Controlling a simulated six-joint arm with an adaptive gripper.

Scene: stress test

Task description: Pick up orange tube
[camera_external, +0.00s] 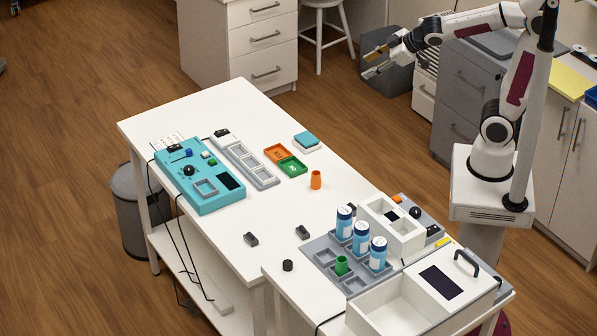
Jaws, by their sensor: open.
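The orange tube (316,180) stands upright on the white table (225,245), right of the green tray. It is small and looks open at the top. My gripper (372,62) is high up at the top of the view, well beyond and above the table. It is open and empty, far from the orange tube. Nothing hides the tube.
Orange tray (276,152) and green tray (291,166) lie left of the tube, near a grey rack (245,163) and a teal device (199,176). Blue-white bottles (361,238) and a green tube (341,265) stand front right. Dark small blocks (251,239) lie mid-table. Space around the tube is clear.

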